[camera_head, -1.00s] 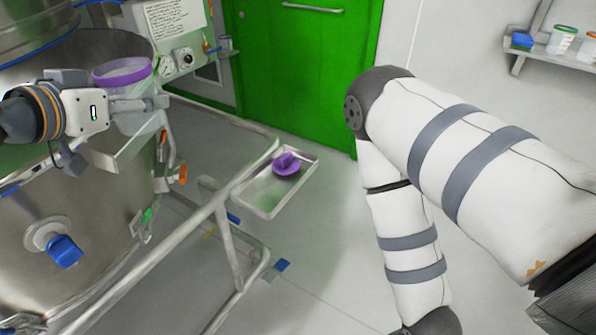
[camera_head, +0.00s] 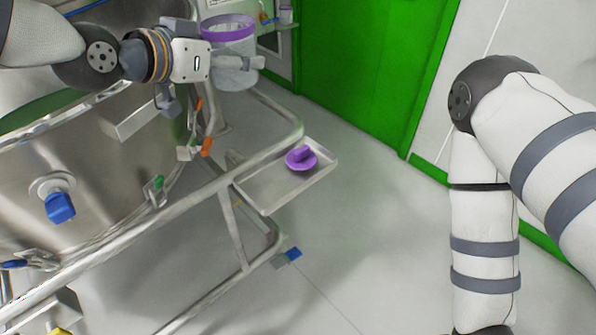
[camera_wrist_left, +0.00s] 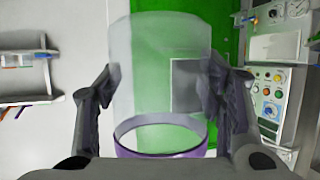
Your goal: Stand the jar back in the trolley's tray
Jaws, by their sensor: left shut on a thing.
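The jar (camera_head: 237,72) is clear with a purple rim and is held upright, its mouth up, above and left of the trolley's tray. My left gripper (camera_head: 240,64) is shut on it. In the left wrist view the jar (camera_wrist_left: 160,75) sits between the two fingers of that gripper (camera_wrist_left: 160,90). The tray (camera_head: 268,203) is shallow metal, on the trolley frame (camera_head: 190,199). A purple lid (camera_head: 301,158) with a raised handle lies in the tray's far part. My right arm shows at the right, but its gripper is out of view.
A large steel vessel (camera_head: 95,165) with a blue knob (camera_head: 60,207) fills the left. Metal rails run between it and the tray. A green door (camera_head: 365,60) stands behind. The floor right of the tray is clear.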

